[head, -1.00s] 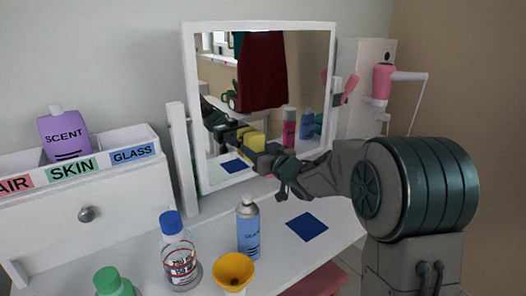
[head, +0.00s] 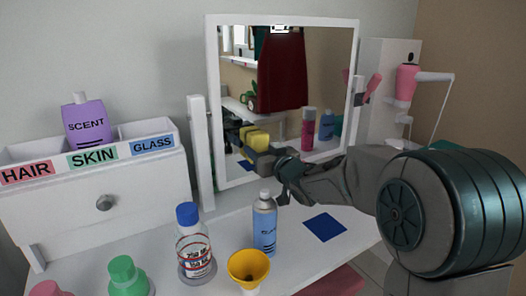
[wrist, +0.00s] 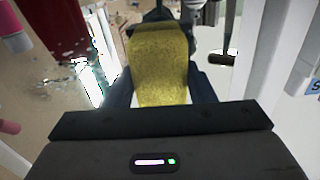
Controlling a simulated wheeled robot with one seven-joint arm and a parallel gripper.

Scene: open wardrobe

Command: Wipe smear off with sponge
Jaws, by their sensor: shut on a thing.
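My gripper (head: 264,153) is shut on a yellow sponge (head: 259,142) in front of the mirror (head: 212,106), near its lower left. The sponge fills the middle of the wrist view (wrist: 160,65), between my gripper's fingers (wrist: 162,88). A yellow reflection sits right beside the sponge in the mirror; I cannot tell whether the sponge touches the glass. Pale speckles (wrist: 62,84) show at the left of the wrist view, possibly the smear on the mirror. No clear smear shows in the head view.
A blue spray can (head: 265,226), a blue-capped bottle (head: 194,246), a yellow funnel (head: 248,265) and a green-capped bottle (head: 127,276) stand at the front. A blue cloth-like square (head: 325,227) lies right. A labelled drawer box (head: 100,205) holds a purple scent bottle (head: 88,124).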

